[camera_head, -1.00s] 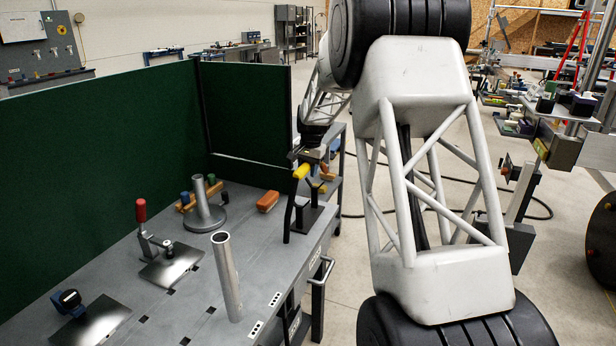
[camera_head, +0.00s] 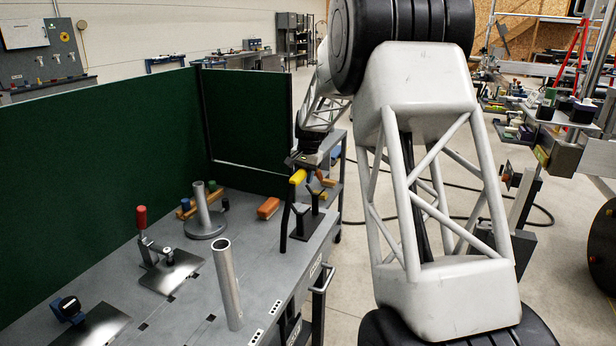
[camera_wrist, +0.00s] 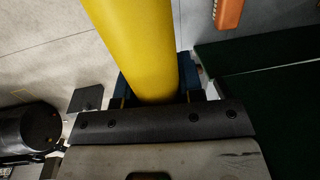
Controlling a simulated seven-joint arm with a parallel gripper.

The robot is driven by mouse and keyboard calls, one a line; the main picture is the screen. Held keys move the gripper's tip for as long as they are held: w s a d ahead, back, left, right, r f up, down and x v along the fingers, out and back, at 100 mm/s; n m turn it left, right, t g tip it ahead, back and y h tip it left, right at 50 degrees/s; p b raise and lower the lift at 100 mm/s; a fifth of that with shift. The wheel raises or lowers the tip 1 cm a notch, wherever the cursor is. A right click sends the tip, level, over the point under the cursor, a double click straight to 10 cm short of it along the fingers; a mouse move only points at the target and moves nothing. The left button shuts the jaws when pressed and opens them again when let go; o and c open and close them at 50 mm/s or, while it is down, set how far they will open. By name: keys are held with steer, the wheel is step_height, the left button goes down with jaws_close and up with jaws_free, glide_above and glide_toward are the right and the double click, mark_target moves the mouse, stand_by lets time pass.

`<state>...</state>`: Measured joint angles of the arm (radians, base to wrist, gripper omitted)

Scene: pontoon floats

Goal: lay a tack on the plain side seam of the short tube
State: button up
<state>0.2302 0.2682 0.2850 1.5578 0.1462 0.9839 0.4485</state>
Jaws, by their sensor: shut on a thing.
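My gripper (camera_head: 304,160) is shut on the yellow handle (camera_head: 298,177) of a torch-like tool. Its long black neck (camera_head: 285,225) hangs down near the table's right edge; I cannot tell if its tip touches anything. In the wrist view the yellow handle (camera_wrist: 140,45) sits between my gripper's blue fingers (camera_wrist: 157,85). A bare grey tube (camera_head: 227,285) stands slightly tilted at the table's front. Another grey tube (camera_head: 202,205) stands on a round base (camera_head: 205,228) farther back. I cannot tell which is the short tube, and no seam is readable. The tool is apart from both tubes.
A black forked stand (camera_head: 312,215) is close right of the tool. A red-handled clamp (camera_head: 142,220) stands by a shiny plate (camera_head: 172,272); a blue item (camera_head: 68,308) lies front left. An orange block (camera_head: 268,208) lies behind. A green screen (camera_head: 100,130) borders the table.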

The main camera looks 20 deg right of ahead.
steer(key=s+a+f+n+y, duration=0.1)
steer(key=s+a+n+y, duration=0.1)
steer(key=a, duration=1.1)
steer(key=s+a+f+n+g+y, duration=0.1)
steer(key=s+a+n+y, duration=0.2)
steer(key=a, duration=1.1)
steer(key=y, duration=0.3)
steer(key=shift+s+a+f, duration=0.25)
steer(key=shift+s+f, duration=0.15)
steer(key=shift+w+a+f, duration=0.45)
steer(key=shift+w+f, duration=0.05)
steer(key=shift+f, duration=0.15)
steer(key=shift+w+a+f, duration=0.45)
steer(key=shift+a+f, duration=0.05)
steer(key=shift+f, duration=0.2)
steer(key=shift+w+a+f, duration=0.45)
steer(key=shift+w+f, duration=0.05)
steer(key=shift+f, duration=0.15)
steer(key=shift+w+a+f, duration=0.25)
steer(key=shift+f, duration=0.05)
stand_by(0.9)
steer(key=shift+s+d+r, duration=0.15)
stand_by(1.1)
